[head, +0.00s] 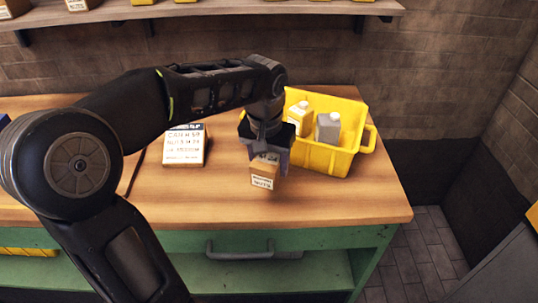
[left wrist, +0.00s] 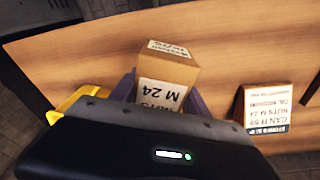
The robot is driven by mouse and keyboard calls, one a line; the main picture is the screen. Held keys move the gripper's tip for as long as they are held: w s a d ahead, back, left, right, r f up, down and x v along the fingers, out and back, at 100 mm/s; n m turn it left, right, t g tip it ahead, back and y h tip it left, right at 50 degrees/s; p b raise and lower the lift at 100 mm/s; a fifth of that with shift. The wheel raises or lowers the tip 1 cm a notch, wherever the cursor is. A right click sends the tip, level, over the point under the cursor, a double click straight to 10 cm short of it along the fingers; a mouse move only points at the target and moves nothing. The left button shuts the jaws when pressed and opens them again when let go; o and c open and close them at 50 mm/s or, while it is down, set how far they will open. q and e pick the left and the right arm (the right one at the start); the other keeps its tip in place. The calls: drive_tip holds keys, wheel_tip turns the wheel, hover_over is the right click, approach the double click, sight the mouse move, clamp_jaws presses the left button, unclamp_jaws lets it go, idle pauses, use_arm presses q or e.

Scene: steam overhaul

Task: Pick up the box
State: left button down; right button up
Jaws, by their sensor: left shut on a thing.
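A small brown cardboard box (head: 264,171) with a white label is at the front of the wooden bench top, left of the yellow crate. My left gripper (head: 266,150) reaches down over it and is shut on it. In the left wrist view the box (left wrist: 168,72) sits between the two fingers, and its label reads "M 24". The fingers hide part of its sides. I cannot tell whether the box touches the bench top. My right gripper is in neither view.
A yellow crate (head: 325,160) holding a tan bottle (head: 300,117) and a grey bottle (head: 328,127) stands to the right. A shelf (head: 240,10) with boxes runs along the wall above.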

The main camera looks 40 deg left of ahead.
use_arm(q)
drive_tip(key=s+d+b, duration=0.2)
drive_tip(key=s+d, duration=0.6)
drive_tip(key=s, duration=0.3)
drive_tip(key=shift+d, duration=0.15)
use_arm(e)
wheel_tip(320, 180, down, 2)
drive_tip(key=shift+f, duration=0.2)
use_arm(q)
drive_tip(key=shift+w, duration=0.1)
